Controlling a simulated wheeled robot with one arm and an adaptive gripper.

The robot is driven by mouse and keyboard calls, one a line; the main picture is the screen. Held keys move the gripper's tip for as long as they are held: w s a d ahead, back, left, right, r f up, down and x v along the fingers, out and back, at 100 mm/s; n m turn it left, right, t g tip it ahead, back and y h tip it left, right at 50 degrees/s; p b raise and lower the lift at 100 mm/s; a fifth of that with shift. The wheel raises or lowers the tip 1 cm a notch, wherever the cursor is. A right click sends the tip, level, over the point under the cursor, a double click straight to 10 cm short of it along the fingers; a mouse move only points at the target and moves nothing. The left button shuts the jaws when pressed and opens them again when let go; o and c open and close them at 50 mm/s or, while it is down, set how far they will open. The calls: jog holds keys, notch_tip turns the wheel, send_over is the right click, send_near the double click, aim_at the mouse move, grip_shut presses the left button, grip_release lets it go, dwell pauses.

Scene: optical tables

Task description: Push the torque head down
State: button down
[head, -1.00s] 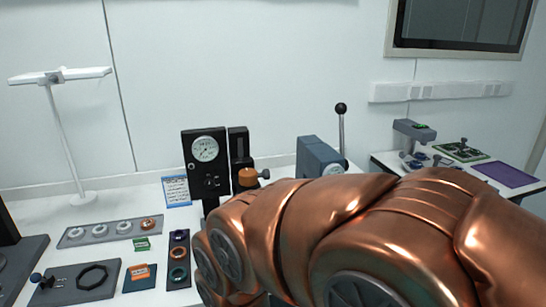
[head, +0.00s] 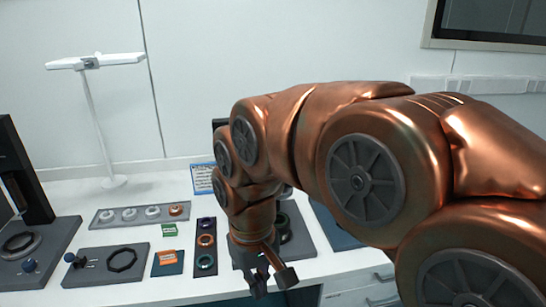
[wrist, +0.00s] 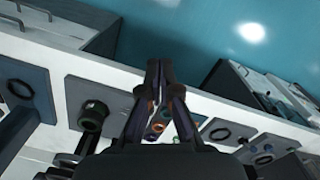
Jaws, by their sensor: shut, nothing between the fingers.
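The torque head cannot be made out now; my copper arm covers the gauge stand in the head view, and only a dark top corner (head: 219,123) shows behind it. My gripper (head: 270,282) points down in front of the table's front edge, left of a grey base plate (head: 303,238). A dark round holder with a green ring (head: 284,226) sits on that plate, partly hidden by my wrist. In the wrist view, my gripper's fingers (wrist: 158,66) are together and empty, and a dark holder with a green ring (wrist: 93,116) stands left of them.
A white lamp (head: 100,120) stands behind. Drawers (head: 345,288) are below the table; teal floor (wrist: 215,35) is open.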

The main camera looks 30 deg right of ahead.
jog(key=w+d+r+t, duration=0.1)
jog(key=w+d+r, duration=0.3)
jog(key=w+r, duration=0.55)
jog(key=w+d+r+m+t, duration=0.1)
jog(key=w+d+r+m, duration=0.1)
jog(key=w+d+r, duration=0.3)
jog(key=w+d+r+m+t+h+p, duration=0.1)
jog(key=w+d+r, duration=0.4)
jog(key=w+d, duration=0.6)
jog(key=shift+d+r+m+t, duration=0.3)
jog(key=shift+d+m+t, duration=0.1)
jog(key=shift+d+m, duration=0.5)
jog(key=shift+p, duration=0.3)
jog(key=shift+s+p+x, duration=0.15)
jog(key=shift+p+x, duration=0.55)
jog(key=shift+x, duration=1.95)
jog(key=shift+s+p+x, duration=0.1)
jog(key=shift+p+x, duration=0.6)
jog(key=shift+x, duration=1.95)
jog(key=shift+f+p, duration=0.5)
jog(key=shift+f, duration=1.25)
